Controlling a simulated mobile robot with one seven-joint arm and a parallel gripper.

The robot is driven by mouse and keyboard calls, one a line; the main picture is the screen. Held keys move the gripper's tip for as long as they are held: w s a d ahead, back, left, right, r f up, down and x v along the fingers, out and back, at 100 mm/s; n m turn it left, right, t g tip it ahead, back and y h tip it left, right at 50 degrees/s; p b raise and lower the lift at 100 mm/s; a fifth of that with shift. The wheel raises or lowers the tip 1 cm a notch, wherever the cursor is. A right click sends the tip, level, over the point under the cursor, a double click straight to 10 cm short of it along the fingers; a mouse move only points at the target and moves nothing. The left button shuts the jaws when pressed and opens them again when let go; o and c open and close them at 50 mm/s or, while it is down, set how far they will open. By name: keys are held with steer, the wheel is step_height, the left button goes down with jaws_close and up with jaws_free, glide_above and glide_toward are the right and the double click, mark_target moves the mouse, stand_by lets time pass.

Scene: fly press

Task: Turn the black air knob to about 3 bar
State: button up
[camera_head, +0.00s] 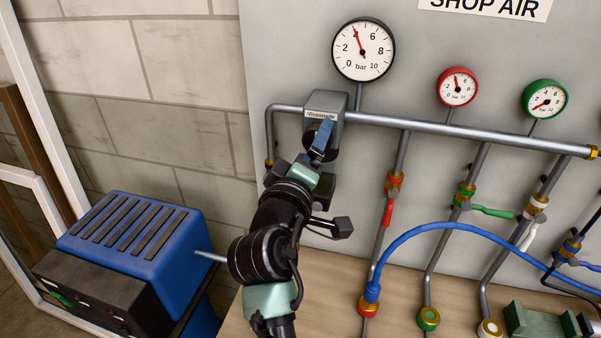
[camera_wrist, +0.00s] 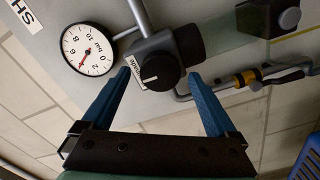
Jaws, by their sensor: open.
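The black air knob (camera_wrist: 160,70) shows face-on in the wrist view, with a white pointer mark on it. It is on the grey regulator body (camera_head: 326,102); in the head view my fingers hide most of the knob. My gripper (camera_wrist: 158,75) is open, its two blue fingertips on either side of the knob with visible space around it. It also shows in the head view (camera_head: 322,140). The black-rimmed gauge (camera_head: 363,50) above has its red needle near 4 bar. It also shows turned in the wrist view (camera_wrist: 88,49).
A grey pipe (camera_head: 470,133) runs right from the regulator, with valved drop pipes. A red gauge (camera_head: 457,87) and a green gauge (camera_head: 545,99) stand further right. A blue hose (camera_head: 440,227) arches below. A blue machine (camera_head: 125,245) stands at the left.

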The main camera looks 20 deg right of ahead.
steer(key=b+v, duration=0.3)
steer(key=v, duration=0.8)
steer(key=shift+s+a, duration=0.25)
steer(key=shift+s, duration=0.05)
steer(key=a+r+m+t+y, duration=0.3)
steer(key=a+r+t, duration=0.2)
steer(key=r, duration=0.8)
steer(key=s+a+r+m+t+y, duration=0.1)
steer(key=s+a+r+t+y, duration=0.2)
steer(key=s+r, duration=0.2)
steer(key=s+a+r+m+t+y, duration=0.1)
steer(key=s+a+r+t+y, duration=0.2)
steer(key=r, duration=0.7)
steer(key=shift+s+r+m+t+y, duration=0.4)
steer(key=shift+s+t, duration=0.3)
steer(key=shift+s, duration=0.45)
steer(key=shift+a, duration=0.1)
